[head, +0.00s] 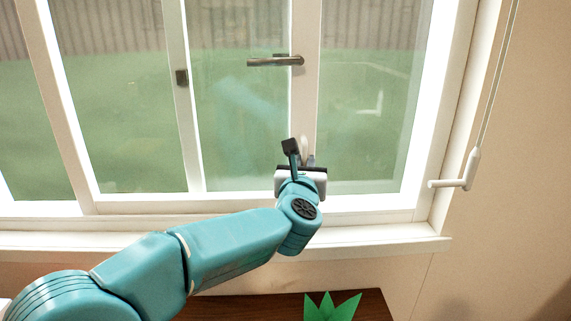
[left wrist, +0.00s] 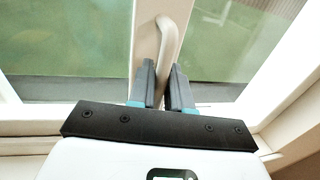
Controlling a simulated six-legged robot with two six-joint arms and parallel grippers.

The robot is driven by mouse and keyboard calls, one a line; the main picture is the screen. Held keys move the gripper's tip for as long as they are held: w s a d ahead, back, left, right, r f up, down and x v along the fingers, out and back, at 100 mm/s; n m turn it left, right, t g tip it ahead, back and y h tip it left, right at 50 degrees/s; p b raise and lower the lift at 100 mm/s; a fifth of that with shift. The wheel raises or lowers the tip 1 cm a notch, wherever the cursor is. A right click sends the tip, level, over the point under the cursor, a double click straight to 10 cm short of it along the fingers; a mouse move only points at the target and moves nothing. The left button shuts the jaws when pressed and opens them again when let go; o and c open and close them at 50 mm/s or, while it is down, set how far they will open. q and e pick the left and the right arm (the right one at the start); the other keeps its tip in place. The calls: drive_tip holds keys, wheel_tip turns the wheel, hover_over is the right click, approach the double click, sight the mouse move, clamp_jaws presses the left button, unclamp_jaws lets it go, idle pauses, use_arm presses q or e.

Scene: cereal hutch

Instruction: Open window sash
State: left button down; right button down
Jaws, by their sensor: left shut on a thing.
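The window fills the back of the head view, with white-framed sashes. A white upright sash stile (head: 305,95) stands right of centre, with a dark metal lever handle (head: 275,61) pointing left near its top. A pale curved pull handle (left wrist: 168,42) stands on the stile in the left wrist view; its top shows faintly behind the fingers in the head view. My left gripper (head: 299,151) is at the lower part of this stile. In the left wrist view its fingers (left wrist: 163,85) are shut on the pale handle's lower end. My right gripper is out of view.
A white window sill (head: 385,237) runs below the frame. A cord with a white crank-shaped end (head: 460,176) hangs at the right. A small dark latch (head: 182,77) sits on the left stile.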

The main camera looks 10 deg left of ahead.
use_arm(q)
drive_tip(key=w+d+p, duration=0.2)
drive_tip(key=w+d, duration=0.1)
drive_tip(key=d, duration=0.9)
drive_tip(key=shift+w+r+p, duration=0.2)
drive_tip(key=shift+p, duration=0.2)
drive_tip(key=c, duration=1.2)
unclamp_jaws()
drive_tip(key=shift+s, duration=0.1)
drive_tip(key=shift+c, duration=0.2)
drive_tip(key=shift+f, duration=0.15)
